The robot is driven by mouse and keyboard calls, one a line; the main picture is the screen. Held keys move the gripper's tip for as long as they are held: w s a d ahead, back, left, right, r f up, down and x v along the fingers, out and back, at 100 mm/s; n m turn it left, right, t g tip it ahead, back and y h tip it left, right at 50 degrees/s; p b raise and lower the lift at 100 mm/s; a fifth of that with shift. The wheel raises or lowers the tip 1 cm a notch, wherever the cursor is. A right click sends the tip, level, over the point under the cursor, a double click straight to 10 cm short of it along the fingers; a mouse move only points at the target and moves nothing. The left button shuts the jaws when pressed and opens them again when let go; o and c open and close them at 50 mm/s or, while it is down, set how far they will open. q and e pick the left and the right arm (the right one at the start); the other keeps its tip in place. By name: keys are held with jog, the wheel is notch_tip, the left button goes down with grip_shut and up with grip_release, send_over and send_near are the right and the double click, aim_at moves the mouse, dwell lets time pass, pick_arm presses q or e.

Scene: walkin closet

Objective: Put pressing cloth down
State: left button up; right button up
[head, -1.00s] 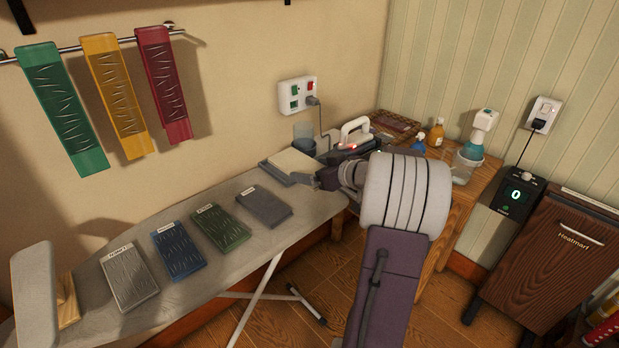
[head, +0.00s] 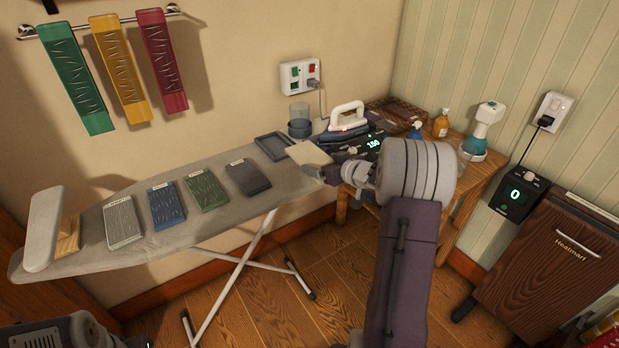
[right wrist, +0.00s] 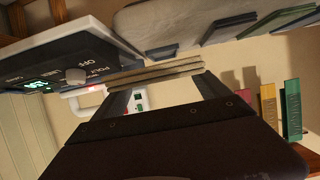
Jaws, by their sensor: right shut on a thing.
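The pressing cloth (head: 309,152) is a cream, flat folded pad. My right gripper (head: 326,173) is shut on its near right edge; the forearm hides part of the jaws. In the right wrist view the cloth (right wrist: 155,73) shows as thin stacked layers between the fingers (right wrist: 160,88). The cloth is just right of a shallow dark tray (head: 259,141) on the grey ironing board (head: 200,231). The tray looks empty. I cannot tell whether the cloth touches the board's end. The left gripper's fingers do not show.
Four labelled cloth samples (head: 248,178) lie along the board. The iron (head: 347,119) stands on its lit station (head: 371,145) beyond my right gripper. Bottles (head: 441,123) stand on the wooden table (head: 478,187). A Heatmart cabinet (head: 562,261) is at right. Floor before the board is clear.

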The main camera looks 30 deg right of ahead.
send_over(310, 180)
notch_tip(310, 180, down, 4)
jog(key=shift+w+a+r+b, duration=0.15)
jog(key=shift+b, duration=0.25)
jog(key=shift+f, duration=0.3)
notch_tip(310, 180, down, 3)
jog(key=shift+f+b, duration=0.1)
jog(key=shift+b, duration=0.85)
jog(key=shift+f, duration=0.15)
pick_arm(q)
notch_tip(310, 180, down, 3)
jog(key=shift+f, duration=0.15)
